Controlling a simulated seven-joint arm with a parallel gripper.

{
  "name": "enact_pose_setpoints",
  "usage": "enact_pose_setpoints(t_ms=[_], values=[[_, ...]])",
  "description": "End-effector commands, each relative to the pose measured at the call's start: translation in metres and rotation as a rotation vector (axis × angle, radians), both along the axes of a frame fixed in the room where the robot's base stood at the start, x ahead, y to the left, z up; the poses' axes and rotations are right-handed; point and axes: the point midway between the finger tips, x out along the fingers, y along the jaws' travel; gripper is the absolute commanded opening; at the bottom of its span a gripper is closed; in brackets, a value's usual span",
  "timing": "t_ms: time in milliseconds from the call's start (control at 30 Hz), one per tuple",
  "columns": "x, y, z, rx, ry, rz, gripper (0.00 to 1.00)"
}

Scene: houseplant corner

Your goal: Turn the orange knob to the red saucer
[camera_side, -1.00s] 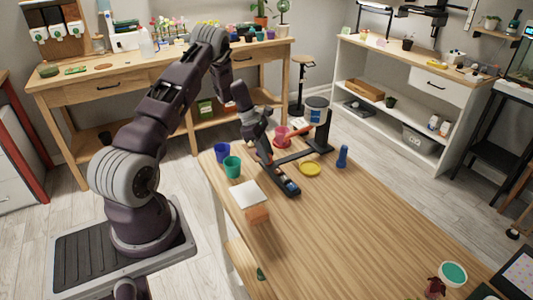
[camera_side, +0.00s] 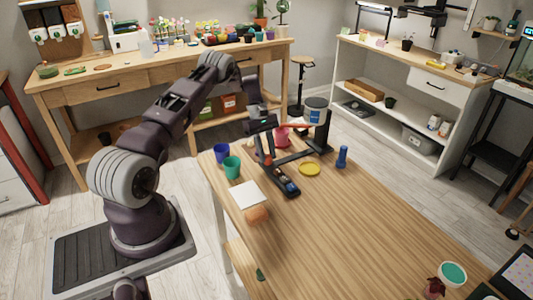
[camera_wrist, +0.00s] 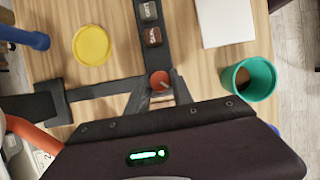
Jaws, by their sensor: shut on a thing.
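The orange knob (camera_wrist: 159,81) sits on a black base with bars (camera_wrist: 105,88), between my gripper's two fingers in the wrist view. My gripper (camera_wrist: 162,91) is shut on the knob from above.
A yellow saucer (camera_side: 310,169) and blue bottle (camera_side: 342,157) stand right of the base. A green cup (camera_side: 232,168), blue cup (camera_side: 222,153), white sheet (camera_side: 249,195) and orange object (camera_side: 257,214) lie left. The front tabletop is mostly clear.

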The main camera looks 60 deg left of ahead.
Motion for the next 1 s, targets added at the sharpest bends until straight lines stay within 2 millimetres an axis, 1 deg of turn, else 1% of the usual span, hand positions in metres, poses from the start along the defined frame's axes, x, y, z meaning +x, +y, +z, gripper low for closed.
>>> enact_pose_setpoints(t_ms=[300, 800, 833, 900, 933, 1000], values=[[0.0007, 0.0006, 0.0006, 0.001, -0.001, -0.099, 0.0], [0.0008, 0.0006, 0.0008, 0.001, -0.001, -0.114, 0.0], [0.0008, 0.0006, 0.0008, 0.001, -0.001, -0.114, 0.32], [0.0008, 0.0006, 0.0008, 0.001, -0.001, -0.114, 0.45], [0.0008, 0.0005, 0.0007, 0.001, -0.001, -0.114, 0.49], [0.0008, 0.0003, 0.0005, 0.001, 0.0, -0.113, 0.49]])
